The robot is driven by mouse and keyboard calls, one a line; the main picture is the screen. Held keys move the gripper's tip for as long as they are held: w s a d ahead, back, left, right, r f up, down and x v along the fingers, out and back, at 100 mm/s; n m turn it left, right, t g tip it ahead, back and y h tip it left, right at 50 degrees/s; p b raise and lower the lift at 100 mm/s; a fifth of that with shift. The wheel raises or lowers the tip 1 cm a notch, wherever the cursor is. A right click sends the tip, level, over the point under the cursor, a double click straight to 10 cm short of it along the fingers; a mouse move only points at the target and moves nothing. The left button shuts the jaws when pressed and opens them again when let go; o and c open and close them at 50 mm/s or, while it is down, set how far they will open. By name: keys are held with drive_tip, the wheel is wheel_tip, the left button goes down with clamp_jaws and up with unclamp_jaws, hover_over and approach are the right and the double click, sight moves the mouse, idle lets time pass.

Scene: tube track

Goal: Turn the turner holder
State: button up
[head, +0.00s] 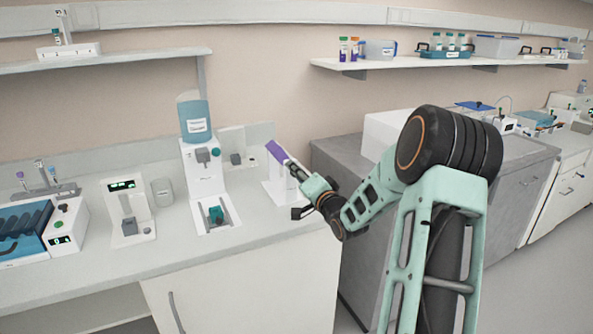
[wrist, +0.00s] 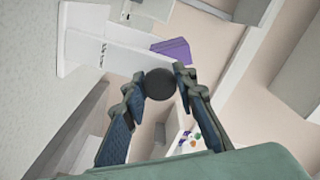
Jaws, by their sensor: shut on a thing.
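The turner is a white stand (head: 271,193) on the bench with a tilted purple piece (head: 277,151) at its top. In the wrist view the white stand (wrist: 110,52) lies sideways, with the purple piece (wrist: 173,49) just beyond my fingertips. A dark round part (wrist: 160,84), seemingly the turner holder, sits between the fingers. My gripper (head: 292,170) reaches the stand's upper right side. In the wrist view my gripper (wrist: 158,79) is shut on the dark round part.
A white dispenser with a blue bottle (head: 196,120) stands left of the turner. A small device with a green display (head: 127,211) and a blue rack (head: 22,233) stand farther left. Grey cabinets (head: 345,175) stand to the right. A wall shelf (head: 430,62) holds bottles and boxes above.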

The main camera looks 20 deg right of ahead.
drive_tip(key=shift+m, duration=0.5)
idle(0.3)
drive_tip(key=o, duration=1.1)
drive_tip(key=s, duration=1.2)
drive_tip(key=shift+d, duration=0.15)
